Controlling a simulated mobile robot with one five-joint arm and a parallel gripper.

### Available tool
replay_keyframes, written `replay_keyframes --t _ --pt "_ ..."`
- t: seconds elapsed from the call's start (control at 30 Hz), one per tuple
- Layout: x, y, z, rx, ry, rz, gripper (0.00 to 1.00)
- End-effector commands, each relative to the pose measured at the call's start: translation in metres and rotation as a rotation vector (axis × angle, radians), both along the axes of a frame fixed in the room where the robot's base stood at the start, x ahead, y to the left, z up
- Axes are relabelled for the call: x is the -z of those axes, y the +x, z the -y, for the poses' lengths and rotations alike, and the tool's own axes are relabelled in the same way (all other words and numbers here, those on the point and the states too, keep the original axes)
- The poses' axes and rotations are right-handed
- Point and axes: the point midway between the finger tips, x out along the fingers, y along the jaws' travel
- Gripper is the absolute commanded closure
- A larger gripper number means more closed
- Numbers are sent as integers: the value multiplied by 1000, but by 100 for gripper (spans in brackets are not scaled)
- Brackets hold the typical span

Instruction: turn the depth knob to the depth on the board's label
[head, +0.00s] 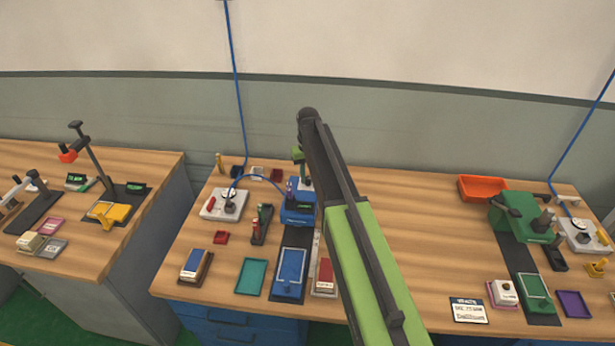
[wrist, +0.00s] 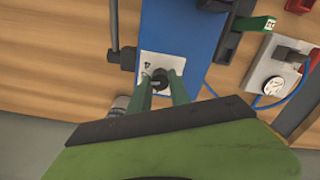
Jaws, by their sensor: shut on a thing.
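The depth knob (wrist: 158,84) is a small dark round knob on a white plate (wrist: 150,66) with a faint dark mark, on top of a blue machine (wrist: 185,30). My gripper (wrist: 160,79) has its two green fingers shut on the knob, one on each side, in the wrist view. In the head view the blue machine (head: 298,214) stands on the middle table, and my arm reaches over to its top; the fingers are largely hidden there. The knob's setting cannot be read. I cannot make out a readable depth label on a board.
A blue tray (head: 291,264) lies in front of the machine, with a teal tray (head: 251,277) to its left. A white box with a gauge (wrist: 268,80) is beside the machine. A printed card (head: 468,310) lies at the front right.

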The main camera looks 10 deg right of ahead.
Motion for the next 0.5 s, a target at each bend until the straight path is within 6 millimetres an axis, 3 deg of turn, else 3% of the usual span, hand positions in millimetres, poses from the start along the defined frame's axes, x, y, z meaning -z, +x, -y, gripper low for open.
replay_keyframes --t 0.5 --pt "0 1 0 38 -1 4 100"
